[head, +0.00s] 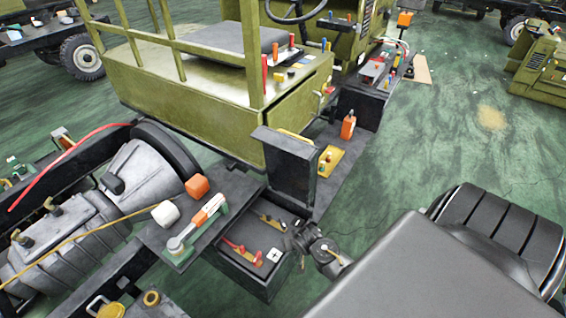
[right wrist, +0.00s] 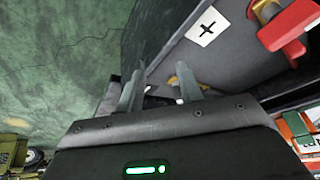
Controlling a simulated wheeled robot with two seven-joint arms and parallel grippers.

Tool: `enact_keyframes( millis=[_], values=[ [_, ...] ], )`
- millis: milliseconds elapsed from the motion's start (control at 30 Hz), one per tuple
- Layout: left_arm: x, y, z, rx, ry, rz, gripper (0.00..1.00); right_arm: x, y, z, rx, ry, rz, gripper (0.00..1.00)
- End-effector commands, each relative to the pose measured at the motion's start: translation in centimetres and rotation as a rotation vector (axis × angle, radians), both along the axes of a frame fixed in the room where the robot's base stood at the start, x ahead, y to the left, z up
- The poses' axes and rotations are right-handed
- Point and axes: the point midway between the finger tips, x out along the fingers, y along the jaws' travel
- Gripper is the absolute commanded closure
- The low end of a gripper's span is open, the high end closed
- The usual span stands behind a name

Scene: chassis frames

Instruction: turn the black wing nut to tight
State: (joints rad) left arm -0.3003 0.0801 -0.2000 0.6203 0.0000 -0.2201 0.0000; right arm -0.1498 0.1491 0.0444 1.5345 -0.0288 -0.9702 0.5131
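I cannot clearly make out the black wing nut in either view; dark parts around the box's right edge and my gripper may hide it. My right gripper (head: 300,238) is at the right edge of an open black box (head: 262,284) in the head view. In the right wrist view the two grey fingers of my right gripper (right wrist: 161,82) stand apart, beside the dark box wall. A small yellow part shows behind the right finger; I cannot tell whether the fingers touch anything. My left gripper is not in view.
The box holds red-handled parts (head: 234,246) and a white label with a black cross (head: 274,255), also in the right wrist view (right wrist: 207,27). A raised black panel (head: 290,170) stands behind it. An orange block (head: 197,187) sits left. Green floor (head: 440,130) is open at right.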

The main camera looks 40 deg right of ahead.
Motion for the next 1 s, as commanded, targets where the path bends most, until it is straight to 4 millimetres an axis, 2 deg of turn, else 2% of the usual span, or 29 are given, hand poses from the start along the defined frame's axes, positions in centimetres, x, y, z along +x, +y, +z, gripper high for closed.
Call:
enact_keyframes(
  millis=[33,200,333,467,633,767,1000],
  values=[
    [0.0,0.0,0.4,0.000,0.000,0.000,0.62,1.4,-0.1,1.5,0.003,-0.008,0.026,0.64],
    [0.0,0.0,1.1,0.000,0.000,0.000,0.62,4.5,-0.1,5.4,0.010,0.001,0.108,0.64],
    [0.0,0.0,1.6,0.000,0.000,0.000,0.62,5.6,-0.8,8.0,-0.018,0.033,0.159,0.64],
    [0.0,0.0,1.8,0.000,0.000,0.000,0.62,5.9,-1.4,9.3,-0.042,0.057,0.180,0.64],
    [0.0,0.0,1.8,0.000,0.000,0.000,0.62,5.8,-1.6,9.6,-0.049,0.065,0.185,0.64],
    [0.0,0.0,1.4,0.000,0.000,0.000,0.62,6.1,-1.6,8.9,-0.047,0.066,0.185,0.64],
    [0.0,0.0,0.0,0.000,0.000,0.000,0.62,7.5,-2.1,5.1,-0.048,0.066,0.183,0.64]
  ],
)
